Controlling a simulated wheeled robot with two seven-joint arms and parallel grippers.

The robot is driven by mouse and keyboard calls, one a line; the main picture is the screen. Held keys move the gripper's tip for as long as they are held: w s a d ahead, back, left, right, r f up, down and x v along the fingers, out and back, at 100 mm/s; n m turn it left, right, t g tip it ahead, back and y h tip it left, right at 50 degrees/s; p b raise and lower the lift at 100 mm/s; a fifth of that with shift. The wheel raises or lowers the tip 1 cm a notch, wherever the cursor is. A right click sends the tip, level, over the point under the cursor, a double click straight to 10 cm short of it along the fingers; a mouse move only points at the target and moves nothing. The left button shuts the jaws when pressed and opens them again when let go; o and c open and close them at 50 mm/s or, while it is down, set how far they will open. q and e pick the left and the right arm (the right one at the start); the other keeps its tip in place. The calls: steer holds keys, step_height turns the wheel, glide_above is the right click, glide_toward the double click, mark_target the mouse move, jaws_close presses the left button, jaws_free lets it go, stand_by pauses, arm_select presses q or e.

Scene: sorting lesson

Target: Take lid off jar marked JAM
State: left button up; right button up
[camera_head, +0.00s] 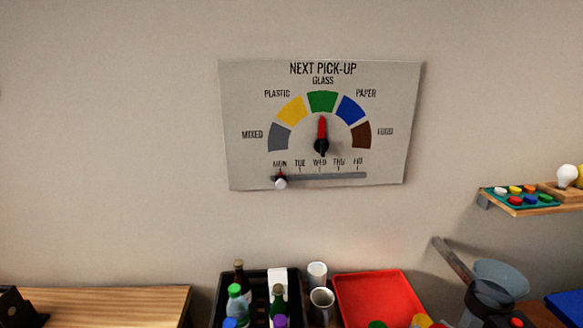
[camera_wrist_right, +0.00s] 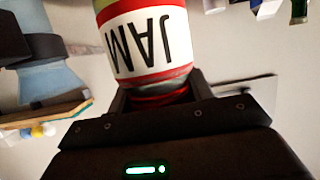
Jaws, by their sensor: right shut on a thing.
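The jar marked JAM (camera_wrist_right: 150,45) fills the upper middle of the right wrist view, with its white label, red bands and lettering upside down there. Its red lid (camera_wrist_right: 160,98) is at the jar's end nearest my right gripper (camera_wrist_right: 162,90). My right gripper is shut on the lid, one finger on each side. I see no clear gap between lid and jar. The jar's far end is cut off by the frame. The jar cannot be made out in the head view. My left gripper is not in view.
In the head view a black crate (camera_head: 257,276) holds several bottles, beside two cups (camera_head: 318,275) and a red tray (camera_head: 378,292). A small shelf (camera_head: 540,208) is on the right. A wall sign (camera_head: 320,125) hangs above. A wooden surface (camera_head: 110,300) is at left.

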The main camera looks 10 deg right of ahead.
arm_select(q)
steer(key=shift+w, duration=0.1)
arm_select(e)
steer(key=w+a+r+n+y, duration=0.1)
steer(key=w+a+r, duration=1.4)
steer(key=a+r, duration=0.3)
steer(key=shift+r, duration=0.75)
arm_select(q)
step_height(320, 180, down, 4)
steer(key=b, duration=0.4)
arm_select(e)
step_height(320, 180, down, 4)
steer(key=shift+s+f, duration=0.1)
steer(key=shift+s+d, duration=0.1)
steer(key=shift+d, duration=0.05)
